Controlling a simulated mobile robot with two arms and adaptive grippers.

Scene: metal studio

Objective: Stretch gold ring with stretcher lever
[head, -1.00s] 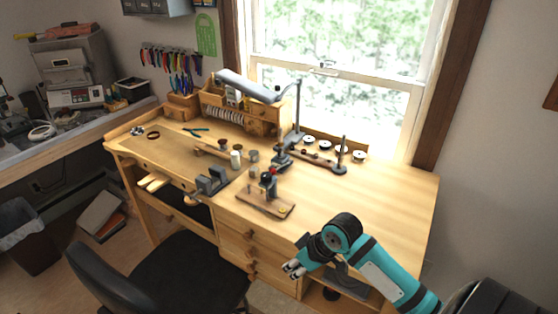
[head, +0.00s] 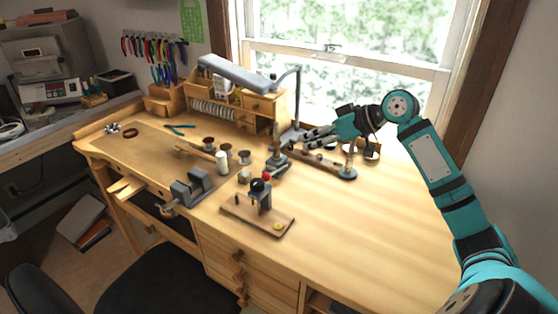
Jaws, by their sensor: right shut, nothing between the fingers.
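My right gripper (head: 308,138) is shut and empty, its fingers pointing left at the back of the bench. Just left of its fingertips stands a grey upright tool (head: 278,158) with a tapered post, which looks like the stretcher. A red ball knob (head: 266,177) shows in front of it and may be the end of its lever. In front of that is a small black-knobbed press on a wooden board (head: 250,221). A small yellow round thing (head: 277,226) lies on this board; I cannot tell whether it is the gold ring. My left gripper is not in view.
A vise (head: 190,188) and several spools stand at the left of the bench. A desk lamp (head: 240,72) arches over drawers at the back. A wooden bar with a post (head: 350,165) lies under my right arm. The bench's right front (head: 370,225) is clear.

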